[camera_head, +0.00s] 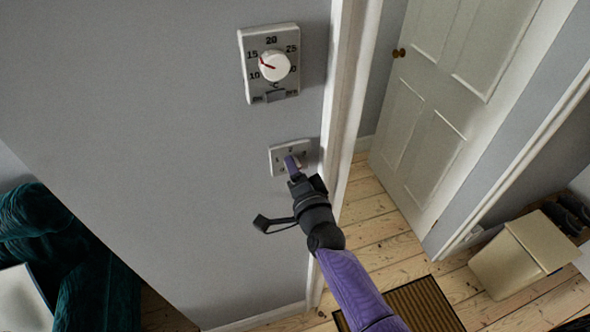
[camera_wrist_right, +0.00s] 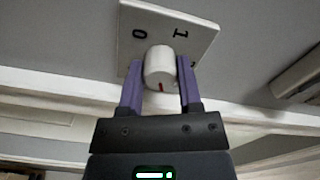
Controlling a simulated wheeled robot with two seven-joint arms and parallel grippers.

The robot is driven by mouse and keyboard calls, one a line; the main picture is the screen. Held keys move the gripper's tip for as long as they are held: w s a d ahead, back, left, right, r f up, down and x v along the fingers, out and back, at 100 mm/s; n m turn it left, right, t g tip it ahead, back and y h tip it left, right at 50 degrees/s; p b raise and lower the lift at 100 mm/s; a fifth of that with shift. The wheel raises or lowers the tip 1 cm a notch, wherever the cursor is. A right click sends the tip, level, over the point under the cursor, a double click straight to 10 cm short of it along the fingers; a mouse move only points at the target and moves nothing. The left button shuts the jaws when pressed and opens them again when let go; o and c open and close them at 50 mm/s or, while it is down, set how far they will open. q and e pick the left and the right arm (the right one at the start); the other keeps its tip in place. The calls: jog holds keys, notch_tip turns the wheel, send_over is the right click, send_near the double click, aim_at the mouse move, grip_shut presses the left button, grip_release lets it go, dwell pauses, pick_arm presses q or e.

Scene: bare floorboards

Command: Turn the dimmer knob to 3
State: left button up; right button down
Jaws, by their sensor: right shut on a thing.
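The dimmer is a small white square plate (camera_head: 276,158) on the grey wall, below the thermostat. My right gripper (camera_head: 291,163) reaches up to it and covers most of its knob in the head view. In the right wrist view, the white round knob (camera_wrist_right: 159,64) sits between my two purple fingers, and the gripper is shut on it. A red mark on the knob shows at its lower side, away from the numbers 0 and 1 on the plate (camera_wrist_right: 205,38). The other numbers are hidden or unclear. My left gripper is not in view.
A larger white thermostat (camera_head: 248,60) with its own dial (camera_head: 274,66) is above the dimmer. The white door frame (camera_head: 341,130) runs close to its right. A panelled door (camera_head: 432,100), a beige bin (camera_head: 512,262) and a brown doormat (camera_head: 425,305) are beyond. A teal armchair (camera_head: 95,270) is at lower left.

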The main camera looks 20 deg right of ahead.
dwell(0.5)
jog(key=shift+c, duration=1.4)
grip_release()
jog(key=shift+s, duration=0.1)
jog(key=s, duration=0.9)
jog(key=shift+s+d, duration=0.15)
jog(key=shift+s, duration=0.2)
